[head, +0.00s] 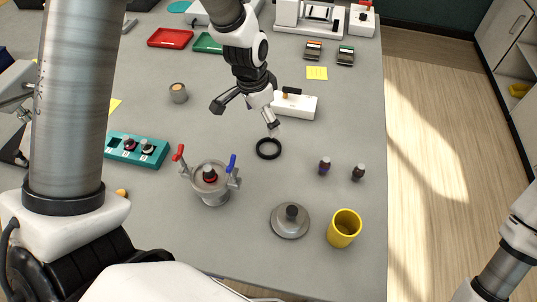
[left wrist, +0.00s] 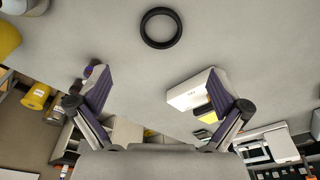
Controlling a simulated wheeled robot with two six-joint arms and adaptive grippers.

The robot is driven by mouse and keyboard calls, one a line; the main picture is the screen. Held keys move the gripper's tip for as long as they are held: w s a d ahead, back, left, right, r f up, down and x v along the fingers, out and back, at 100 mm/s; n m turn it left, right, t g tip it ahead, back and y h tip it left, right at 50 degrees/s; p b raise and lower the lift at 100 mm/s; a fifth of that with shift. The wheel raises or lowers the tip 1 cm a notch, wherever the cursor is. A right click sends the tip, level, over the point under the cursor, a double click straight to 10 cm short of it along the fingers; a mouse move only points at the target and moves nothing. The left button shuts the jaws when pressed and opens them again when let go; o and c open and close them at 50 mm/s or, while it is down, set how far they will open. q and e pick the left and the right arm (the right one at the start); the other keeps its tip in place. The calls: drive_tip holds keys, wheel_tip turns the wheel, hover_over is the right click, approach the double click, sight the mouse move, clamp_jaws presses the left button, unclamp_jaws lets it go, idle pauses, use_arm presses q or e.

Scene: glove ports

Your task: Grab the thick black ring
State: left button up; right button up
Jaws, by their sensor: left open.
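The thick black ring (head: 268,158) lies flat on the grey table, and it also shows at the top middle of the left wrist view (left wrist: 160,46). My left gripper (head: 245,117) is open and empty, with its fingers spread wide. One fingertip is close to the ring's far side in the head view, but I cannot tell its height above the table. In the left wrist view the ring lies beyond the open fingers (left wrist: 158,75), not between them. My right gripper is out of view; only part of that arm shows at the right edge.
A white box (head: 302,107) stands close behind the gripper. A metal pot (head: 214,190) with red and blue handles is left of the ring. A grey lid (head: 290,228), a yellow cup (head: 344,229) and two small dark bottles (head: 324,166) are nearer. Table around the ring is clear.

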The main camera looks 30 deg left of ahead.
use_arm(q)
drive_tip(key=b, duration=0.2)
approach(269, 149)
drive_tip(key=shift+w+a, duration=0.1)
drive_tip(key=shift+f, duration=0.25)
drive_tip(key=f, duration=0.4)
drive_tip(key=w+f, duration=0.1)
drive_tip(key=f, duration=0.1)
drive_tip(key=shift+d+f+p, duration=0.3)
drive_tip(key=shift+d+p, duration=0.05)
drive_tip(key=shift+p, duration=0.05)
drive_tip(key=shift+s+r, duration=0.1)
drive_tip(key=shift+s, duration=0.05)
drive_tip(key=shift+c, duration=0.7)
drive_tip(key=c, duration=0.9)
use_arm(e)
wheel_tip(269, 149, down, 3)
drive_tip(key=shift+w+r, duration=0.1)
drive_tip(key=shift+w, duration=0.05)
